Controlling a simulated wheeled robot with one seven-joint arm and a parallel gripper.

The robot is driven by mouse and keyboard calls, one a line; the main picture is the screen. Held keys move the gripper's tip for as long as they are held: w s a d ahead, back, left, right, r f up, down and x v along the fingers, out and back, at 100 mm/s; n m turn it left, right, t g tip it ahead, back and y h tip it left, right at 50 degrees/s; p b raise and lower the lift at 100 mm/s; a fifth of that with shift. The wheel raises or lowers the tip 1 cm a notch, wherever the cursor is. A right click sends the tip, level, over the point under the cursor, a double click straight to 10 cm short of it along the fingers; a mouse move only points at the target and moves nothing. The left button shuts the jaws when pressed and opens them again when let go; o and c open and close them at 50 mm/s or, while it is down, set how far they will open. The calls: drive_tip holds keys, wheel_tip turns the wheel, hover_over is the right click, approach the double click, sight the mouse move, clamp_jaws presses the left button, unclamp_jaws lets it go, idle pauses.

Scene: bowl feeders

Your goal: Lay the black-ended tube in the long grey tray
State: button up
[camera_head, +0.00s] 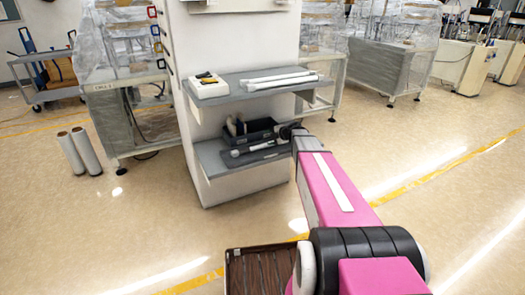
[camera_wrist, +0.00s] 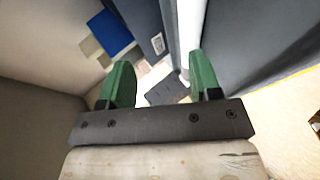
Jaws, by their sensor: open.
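A pale tube with a dark end (camera_head: 262,147) lies along the front of the lower shelf (camera_head: 212,158) in the head view. A dark grey open tray (camera_head: 258,134) stands behind it; I cannot tell if this is the long grey tray. My arm reaches to the right end of this shelf, where its wrist (camera_head: 290,131) hides part of the shelf. In the wrist view my gripper (camera_wrist: 163,86) is open, its green fingers apart. A pale, long upright surface (camera_wrist: 188,35) shows beyond the fingers, perhaps a tube; I see nothing clearly held.
The upper shelf (camera_head: 236,93) carries a white box (camera_head: 208,86) of small items and white tubes (camera_head: 280,79). Two pale rolls (camera_head: 78,152) stand on the floor at left. Wrapped carts stand behind. A blue panel (camera_wrist: 110,33) shows in the wrist view.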

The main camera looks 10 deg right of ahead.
drive_tip(key=v, duration=1)
drive_tip(key=shift+s, duration=0.15)
drive_tip(key=s+a+f+m+g+h, duration=0.2)
drive_tip(key=s+f+m, duration=0.2)
drive_tip(key=s+m, duration=0.4)
drive_tip(key=s+a+f+m+g+h, duration=0.2)
drive_tip(key=s+f+m+g+h, duration=0.1)
drive_tip(key=s+m, duration=0.5)
drive_tip(key=s+a+f+m+g+h, duration=0.3)
drive_tip(key=s+m, duration=0.5)
drive_tip(key=s, duration=0.5)
drive_tip(key=shift+s+f, duration=0.3)
drive_tip(key=shift+f, duration=0.5)
drive_tip(key=shift+a, duration=0.1)
